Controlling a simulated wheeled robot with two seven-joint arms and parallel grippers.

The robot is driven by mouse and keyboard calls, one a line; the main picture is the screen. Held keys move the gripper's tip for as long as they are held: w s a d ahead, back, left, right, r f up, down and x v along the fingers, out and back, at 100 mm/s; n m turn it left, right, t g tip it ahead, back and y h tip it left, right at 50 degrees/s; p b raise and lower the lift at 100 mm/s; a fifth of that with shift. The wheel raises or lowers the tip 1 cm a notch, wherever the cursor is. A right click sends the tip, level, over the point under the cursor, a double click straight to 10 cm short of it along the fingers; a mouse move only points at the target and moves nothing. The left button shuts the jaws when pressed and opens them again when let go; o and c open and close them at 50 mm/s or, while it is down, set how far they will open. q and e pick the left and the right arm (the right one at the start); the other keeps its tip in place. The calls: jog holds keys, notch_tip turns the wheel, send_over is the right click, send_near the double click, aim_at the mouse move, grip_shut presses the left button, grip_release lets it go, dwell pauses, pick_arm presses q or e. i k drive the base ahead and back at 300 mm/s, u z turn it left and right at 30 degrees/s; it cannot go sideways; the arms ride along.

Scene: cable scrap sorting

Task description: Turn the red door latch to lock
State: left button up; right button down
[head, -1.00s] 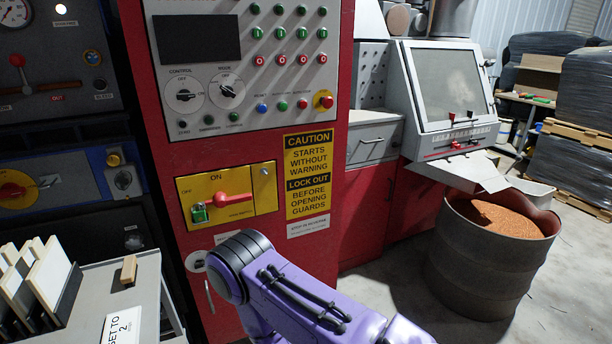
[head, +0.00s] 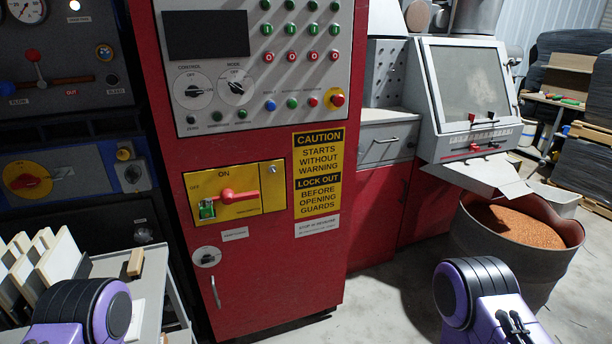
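The red cabinet (head: 262,285) stands in the middle of the head view. Low on its front is a small black turn latch on a round white plate (head: 207,257). A thin upright pull handle (head: 216,292) is just below it. Higher up, a yellow panel (head: 262,178) marked ON and OFF carries a red lever (head: 236,195), lying roughly level. A green padlock (head: 207,209) hangs at the lever's left end. Only purple links of my arms show, at the bottom left and bottom right. Both my grippers are out of view.
A grey cart (head: 150,290) with upright white panels (head: 62,256) stands at the lower left, close to the cabinet. A drum (head: 490,238) of orange granules stands at the right. Bare floor (head: 385,300) shows between cabinet and drum.

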aim_at(205, 258)
jog(key=k, duration=1.25)
jog(key=z, duration=0.65)
jog(key=i, duration=1.5)
jog(key=u, duration=1.15)
jog(key=i, duration=0.55)
jog(key=u, duration=0.5)
